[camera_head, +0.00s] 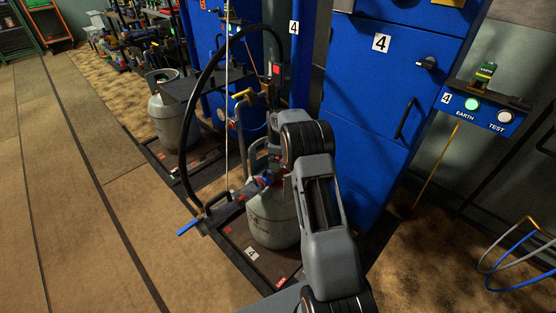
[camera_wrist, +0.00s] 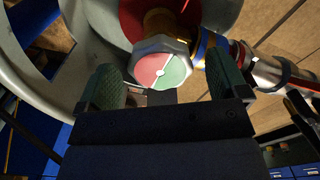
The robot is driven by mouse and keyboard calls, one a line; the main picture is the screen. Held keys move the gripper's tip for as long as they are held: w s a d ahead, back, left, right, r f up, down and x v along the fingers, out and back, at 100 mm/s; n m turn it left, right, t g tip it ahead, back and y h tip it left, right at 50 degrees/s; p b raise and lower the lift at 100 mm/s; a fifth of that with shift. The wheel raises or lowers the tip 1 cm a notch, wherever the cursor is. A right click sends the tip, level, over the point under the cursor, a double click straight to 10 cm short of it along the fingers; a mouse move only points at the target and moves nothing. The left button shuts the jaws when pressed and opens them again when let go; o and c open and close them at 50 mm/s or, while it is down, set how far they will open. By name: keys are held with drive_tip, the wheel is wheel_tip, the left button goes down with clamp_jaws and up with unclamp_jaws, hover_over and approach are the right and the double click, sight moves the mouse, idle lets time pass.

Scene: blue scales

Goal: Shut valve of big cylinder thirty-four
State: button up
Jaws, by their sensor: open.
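A grey gas cylinder (camera_head: 270,217) with a collar stands on the scale platform marked 4 (camera_head: 274,270). No number thirty-four is readable on it. In the wrist view its collar (camera_wrist: 45,55) curves around the valve knob (camera_wrist: 160,62). The knob is a faceted light cap with a half red, half green face. My gripper (camera_wrist: 162,72) is open, with green pads on either side of the knob. Contact cannot be told. A metal fitting (camera_wrist: 262,72) adjoins the valve on the right. In the head view my arm hides part of the cylinder top and the gripper.
A black hose (camera_head: 186,120) loops down to a filling head (camera_head: 222,210) with a blue end, left of the cylinder. A blue cabinet (camera_head: 365,120) stands behind. Another grey cylinder (camera_head: 172,118) stands farther left. The floor at left (camera_head: 75,200) is clear.

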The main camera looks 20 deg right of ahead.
idle(0.3)
drive_tip(key=c, duration=0.9)
